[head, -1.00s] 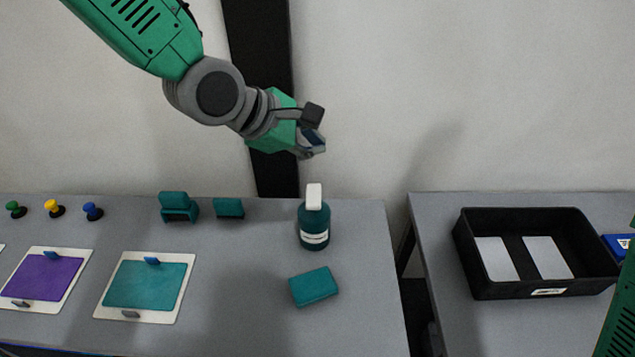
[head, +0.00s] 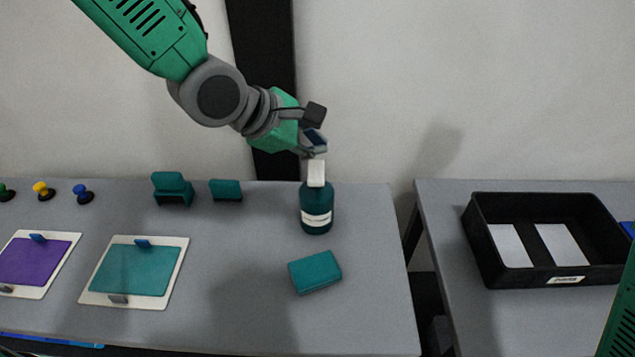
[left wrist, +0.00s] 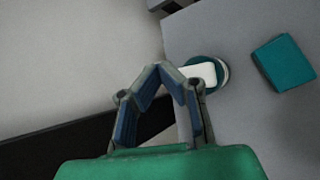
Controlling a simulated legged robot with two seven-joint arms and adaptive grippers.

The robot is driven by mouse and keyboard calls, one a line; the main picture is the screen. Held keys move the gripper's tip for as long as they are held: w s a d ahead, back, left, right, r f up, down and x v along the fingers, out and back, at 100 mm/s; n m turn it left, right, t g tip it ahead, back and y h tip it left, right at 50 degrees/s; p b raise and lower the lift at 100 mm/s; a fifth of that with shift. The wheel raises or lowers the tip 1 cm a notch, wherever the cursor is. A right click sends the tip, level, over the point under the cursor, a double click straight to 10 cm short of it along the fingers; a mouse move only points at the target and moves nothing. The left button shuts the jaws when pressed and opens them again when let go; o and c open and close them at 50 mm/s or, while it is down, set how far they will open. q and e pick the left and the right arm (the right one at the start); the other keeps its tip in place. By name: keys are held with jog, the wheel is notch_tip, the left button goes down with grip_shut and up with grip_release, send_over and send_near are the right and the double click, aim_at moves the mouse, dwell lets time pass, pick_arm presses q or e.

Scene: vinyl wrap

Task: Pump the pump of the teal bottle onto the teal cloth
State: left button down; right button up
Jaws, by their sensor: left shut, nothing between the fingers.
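The teal bottle (head: 317,208) stands upright on the table, with a white pump top (head: 316,173) and a white label. The pump top also shows in the left wrist view (left wrist: 203,73). My left gripper (head: 318,146) is shut and empty, just above the pump top; whether they touch I cannot tell. In the left wrist view its closed fingertips (left wrist: 160,68) lie just left of the pump top. A teal block (head: 315,272), which looks like the folded cloth, lies in front of the bottle and also shows in the left wrist view (left wrist: 284,62). My right gripper is out of view.
A teal sheet on a white board (head: 172,291) and a purple sheet (head: 36,262) lie at the left. Teal holders (head: 172,188) and several coloured pins (head: 43,190) stand behind. A black tray (head: 478,245) sits on the right table, across a gap.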

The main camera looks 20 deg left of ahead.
aim_at(321, 168)
pick_arm(q)
notch_tip(321, 168, down, 3)
jog(key=shift+r+b, duration=0.2)
jog(key=shift+b, duration=0.2)
jog(key=shift+a, duration=0.1)
dwell(1.0)
jog(key=shift+f, duration=0.35)
jog(key=shift+s+f+b, duration=0.1)
jog(key=shift+f+b, duration=0.3)
jog(key=shift+f, duration=0.5)
dwell(0.7)
jog(key=shift+r, duration=0.15)
jog(key=shift+r+p, duration=1.15)
jog(key=shift+p, duration=0.15)
